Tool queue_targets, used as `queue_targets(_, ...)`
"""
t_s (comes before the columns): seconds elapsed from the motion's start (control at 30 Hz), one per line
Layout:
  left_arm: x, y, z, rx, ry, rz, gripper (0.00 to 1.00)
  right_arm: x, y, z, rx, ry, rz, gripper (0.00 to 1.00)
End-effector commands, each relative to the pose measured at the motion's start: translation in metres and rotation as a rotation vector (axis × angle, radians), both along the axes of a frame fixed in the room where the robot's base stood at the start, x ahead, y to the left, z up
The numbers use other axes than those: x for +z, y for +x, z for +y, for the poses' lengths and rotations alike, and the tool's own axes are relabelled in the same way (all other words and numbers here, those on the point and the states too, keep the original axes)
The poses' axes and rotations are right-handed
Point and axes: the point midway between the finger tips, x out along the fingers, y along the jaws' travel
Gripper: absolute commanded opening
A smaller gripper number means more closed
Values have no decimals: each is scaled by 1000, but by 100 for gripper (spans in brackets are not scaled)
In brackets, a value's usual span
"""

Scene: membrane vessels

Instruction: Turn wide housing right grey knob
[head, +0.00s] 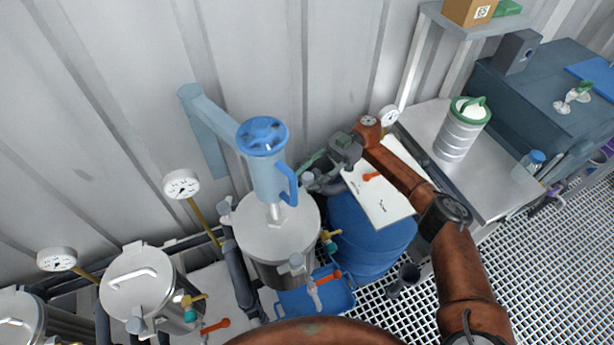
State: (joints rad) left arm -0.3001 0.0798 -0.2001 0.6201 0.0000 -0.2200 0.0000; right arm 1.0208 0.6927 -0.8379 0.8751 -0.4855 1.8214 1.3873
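The wide housing (262,240) is a steel vessel with a flat lid, in the middle of the head view. A blue motor unit with a round blue top stands above its lid. A small grey knob (308,179) shows just right of the housing. My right gripper (314,171) reaches in from the right at this knob. Its fingers look spread, one on the far side and one on the near side of the knob. Whether they touch it cannot be told. Another grey knob (297,260) is at the housing's front right. My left gripper is out of view.
A blue barrel (365,240) stands below my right forearm, with a white board (382,192) above it. Smaller steel vessels (138,285) and gauges (181,185) are at left. A steel table (470,170) holds a canister. Grating floor at lower right is mostly clear.

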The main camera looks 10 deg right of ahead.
Motion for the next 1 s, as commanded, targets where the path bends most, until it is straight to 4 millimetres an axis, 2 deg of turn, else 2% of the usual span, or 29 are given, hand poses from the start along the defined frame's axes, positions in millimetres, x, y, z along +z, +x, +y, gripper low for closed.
queue_targets(0.37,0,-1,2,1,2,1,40,6,0,0,-1,1,-2,42)
queue_targets(0.8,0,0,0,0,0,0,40,82,0,0,1,1,-3,42)
queue_targets(1.0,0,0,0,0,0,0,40,98,0,0,-1,1,-1,42)
